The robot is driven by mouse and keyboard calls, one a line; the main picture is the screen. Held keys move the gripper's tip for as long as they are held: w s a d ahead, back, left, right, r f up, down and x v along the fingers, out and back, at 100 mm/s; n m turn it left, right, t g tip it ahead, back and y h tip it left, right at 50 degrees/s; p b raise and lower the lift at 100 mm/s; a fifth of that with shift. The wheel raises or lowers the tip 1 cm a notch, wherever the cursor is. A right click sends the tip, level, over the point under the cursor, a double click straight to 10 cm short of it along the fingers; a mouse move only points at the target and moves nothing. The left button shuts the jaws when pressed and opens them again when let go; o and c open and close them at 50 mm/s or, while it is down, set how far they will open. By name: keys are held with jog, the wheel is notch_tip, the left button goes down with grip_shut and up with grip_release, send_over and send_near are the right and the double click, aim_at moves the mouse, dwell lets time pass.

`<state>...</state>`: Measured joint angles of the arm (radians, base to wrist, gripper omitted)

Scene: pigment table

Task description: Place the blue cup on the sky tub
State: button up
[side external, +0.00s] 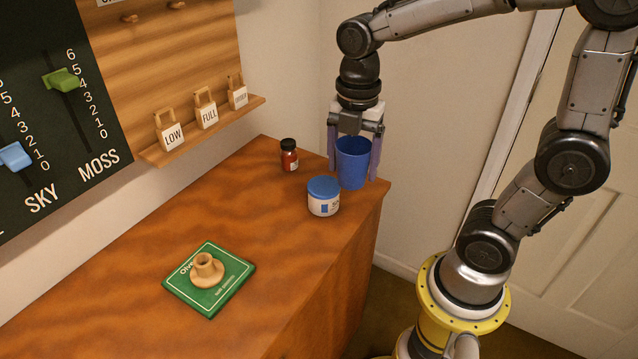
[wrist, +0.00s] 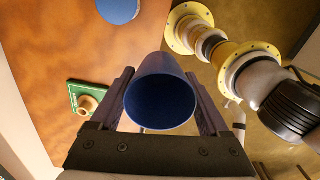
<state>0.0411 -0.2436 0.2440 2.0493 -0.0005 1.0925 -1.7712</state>
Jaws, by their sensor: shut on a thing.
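The blue cup (side external: 352,162) is upright between the two purple fingers of my gripper (side external: 354,172), which is shut on it. In the wrist view, the cup (wrist: 160,98) opens toward the camera between the fingers and looks empty. The sky tub (side external: 323,204) is a white tub with a blue lid, standing near the table's right end, left of and below the cup. In the wrist view, its blue lid (wrist: 118,10) shows at the top edge, apart from the cup. The lid's top is clear.
A small red jar with a black cap (side external: 289,156) stands behind the tub. A green book (side external: 228,290) with a wooden candleholder-like piece (side external: 207,270) on it lies at the front left. The wooden table (side external: 130,290) is otherwise clear. A board with sliders hangs on the left wall.

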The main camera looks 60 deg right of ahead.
jog(key=s+d+r+m, duration=0.2)
jog(key=s+d+r, duration=0.1)
jog(key=s, duration=0.1)
send_over(324, 185)
jog(key=f, duration=0.9)
jog(key=shift+s, duration=0.4)
jog(key=shift+w+f, duration=0.2)
jog(key=shift+f, duration=0.8)
jog(key=shift+w+f, duration=0.2)
jog(key=shift+f, duration=0.75)
jog(key=shift+f, duration=0.1)
jog(key=o, duration=1.2)
